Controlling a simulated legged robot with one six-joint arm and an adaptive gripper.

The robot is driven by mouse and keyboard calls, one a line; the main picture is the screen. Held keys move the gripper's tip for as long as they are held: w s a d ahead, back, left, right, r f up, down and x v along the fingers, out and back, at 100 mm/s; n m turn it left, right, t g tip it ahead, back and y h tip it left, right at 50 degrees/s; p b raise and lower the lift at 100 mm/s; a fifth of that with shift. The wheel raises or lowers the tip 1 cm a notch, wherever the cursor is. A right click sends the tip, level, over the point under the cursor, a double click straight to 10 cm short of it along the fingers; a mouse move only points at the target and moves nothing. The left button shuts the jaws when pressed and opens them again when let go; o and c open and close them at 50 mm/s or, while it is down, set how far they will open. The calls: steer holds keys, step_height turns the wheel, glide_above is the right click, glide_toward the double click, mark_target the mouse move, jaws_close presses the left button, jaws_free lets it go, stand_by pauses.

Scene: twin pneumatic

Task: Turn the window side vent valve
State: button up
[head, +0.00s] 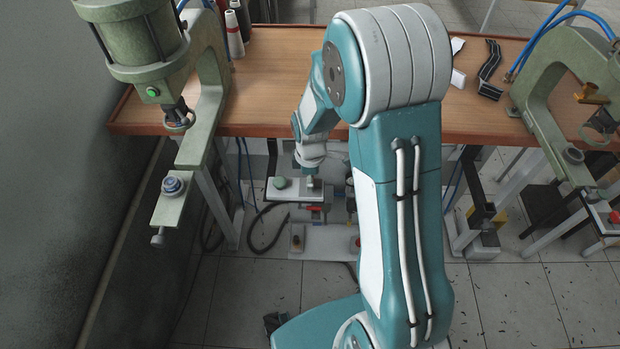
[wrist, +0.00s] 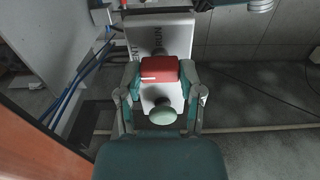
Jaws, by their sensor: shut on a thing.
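In the wrist view, a red valve knob (wrist: 163,66) with a white line pointing left sits on a white plate (wrist: 164,32) with partly covered lettering, "ENT" readable on the left. My gripper (wrist: 160,73) is shut on the red knob, one finger at each side. A pale green round knob (wrist: 162,115) stands between the fingers, nearer my palm. In the head view, my arm reaches down past the bench's front edge to the plate with the green knob (head: 279,182). My fingers and the gripped knob are hard to make out there.
The wooden bench (head: 275,85) runs across the back. Green presses stand left (head: 207,95) and right (head: 540,85). A lower panel with two knobs (head: 325,244) sits beneath. Blue hoses (wrist: 72,92) run left in the wrist view. Tiled floor (head: 515,300) is open at the front right.

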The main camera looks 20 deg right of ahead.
stand_by(0.4)
steer(key=o, duration=1.1)
steer(key=shift+f, duration=0.1)
steer(key=shift+o, duration=0.2)
step_height(320, 180, up, 12)
steer(key=shift+w, duration=0.1)
